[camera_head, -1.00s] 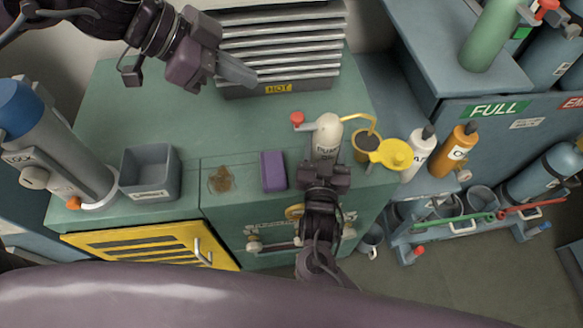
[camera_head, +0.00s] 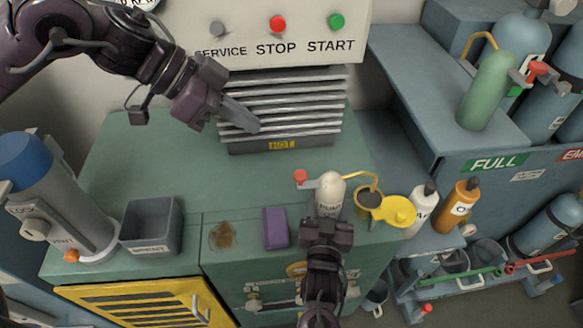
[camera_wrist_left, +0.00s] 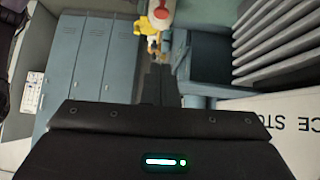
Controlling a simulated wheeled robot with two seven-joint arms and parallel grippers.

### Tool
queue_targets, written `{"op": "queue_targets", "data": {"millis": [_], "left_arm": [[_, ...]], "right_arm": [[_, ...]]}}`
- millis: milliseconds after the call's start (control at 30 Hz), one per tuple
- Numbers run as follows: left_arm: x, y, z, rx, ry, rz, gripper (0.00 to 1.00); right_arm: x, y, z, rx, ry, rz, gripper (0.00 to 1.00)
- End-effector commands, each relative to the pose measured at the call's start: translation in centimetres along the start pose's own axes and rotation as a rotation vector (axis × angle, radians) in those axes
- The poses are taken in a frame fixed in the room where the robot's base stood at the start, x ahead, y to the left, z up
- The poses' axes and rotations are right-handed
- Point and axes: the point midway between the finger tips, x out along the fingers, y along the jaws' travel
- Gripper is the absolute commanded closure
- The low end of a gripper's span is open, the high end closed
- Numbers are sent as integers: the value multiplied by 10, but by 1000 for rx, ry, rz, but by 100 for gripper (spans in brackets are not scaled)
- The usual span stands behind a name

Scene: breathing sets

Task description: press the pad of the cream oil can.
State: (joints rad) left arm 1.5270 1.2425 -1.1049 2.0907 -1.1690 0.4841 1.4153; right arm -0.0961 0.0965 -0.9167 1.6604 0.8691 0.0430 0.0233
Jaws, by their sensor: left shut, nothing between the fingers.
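The cream oil can (camera_head: 329,190) stands upright at the right front of the green bench top. Its red pad (camera_head: 300,176) sticks out to its left on a short arm. A red round part, apparently the pad, shows at the top of the left wrist view (camera_wrist_left: 166,10). My left gripper (camera_head: 255,126) is shut and empty, in the air in front of the grey slats, up and left of the pad and apart from it. My right gripper (camera_head: 327,222) is at the near side of the can; its fingertips are hidden, so its grip is unclear.
A yellow-lidded cup (camera_head: 369,199) stands right of the can, with a white bottle (camera_head: 422,210) and an orange bottle (camera_head: 457,206) beyond. A purple block (camera_head: 276,228), a brown stain (camera_head: 222,236) and a grey bin (camera_head: 152,225) are left. The slatted unit is marked HOT (camera_head: 282,145).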

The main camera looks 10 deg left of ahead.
Motion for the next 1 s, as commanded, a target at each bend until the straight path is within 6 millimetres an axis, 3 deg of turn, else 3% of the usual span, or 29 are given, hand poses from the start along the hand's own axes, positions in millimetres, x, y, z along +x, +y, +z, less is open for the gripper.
{"op": "queue_targets", "data": {"millis": [267, 667, 800, 1000], "left_arm": [[20, 1, 0, 1, -2, 2, 100], [102, 1, 0, 1, -1, 3, 100], [116, 0, 17, -2, -2, 0, 100], [127, 0, 27, 0, 0, -2, 100]], "right_arm": [[-1, 0, 1, -1, -2, -1, 81], [-1, -1, 1, -1, -3, -2, 81], [-1, 0, 1, -1, -3, -1, 81], [-1, -1, 1, -1, -3, -2, 81]]}}
